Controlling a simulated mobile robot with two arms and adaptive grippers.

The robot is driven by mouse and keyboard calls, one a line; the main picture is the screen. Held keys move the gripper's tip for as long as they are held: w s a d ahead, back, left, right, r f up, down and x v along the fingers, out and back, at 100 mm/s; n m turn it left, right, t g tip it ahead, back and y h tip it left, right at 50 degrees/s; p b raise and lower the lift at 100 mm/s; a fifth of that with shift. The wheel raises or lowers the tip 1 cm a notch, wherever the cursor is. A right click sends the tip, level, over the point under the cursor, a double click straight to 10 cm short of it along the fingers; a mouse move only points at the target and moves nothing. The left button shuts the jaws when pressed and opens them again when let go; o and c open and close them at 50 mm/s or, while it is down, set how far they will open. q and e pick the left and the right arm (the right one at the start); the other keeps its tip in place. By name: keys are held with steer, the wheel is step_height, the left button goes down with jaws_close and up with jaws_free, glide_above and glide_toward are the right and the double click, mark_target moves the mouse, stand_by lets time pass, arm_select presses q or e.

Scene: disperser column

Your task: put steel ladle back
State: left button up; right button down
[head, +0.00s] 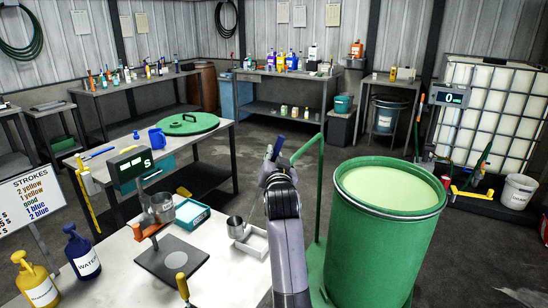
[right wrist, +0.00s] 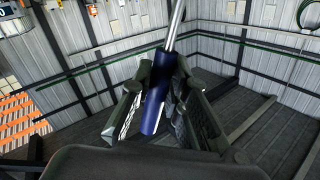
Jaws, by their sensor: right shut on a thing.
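The steel ladle (head: 237,227) has a small grey metal cup and a blue handle (head: 277,147). My right gripper (head: 271,168) is shut on the blue handle. In the right wrist view the blue handle (right wrist: 155,112) lies between the two fingers, with a bright steel rod running up from it. The cup is at the white tray (head: 263,241) on the light worktable, left of my right arm; I cannot tell whether it touches the tray. My left gripper is not in view.
A green drum (head: 384,250) with pale green contents stands right of my arm, beside a green post (head: 321,170). On the worktable are a scale (head: 172,257), a teal tray (head: 190,215) and two pump bottles (head: 82,252).

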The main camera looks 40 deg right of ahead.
steer(key=shift+f, duration=0.15)
steer(key=c, duration=1.6)
jaws_free()
steer(key=shift+o, duration=0.2)
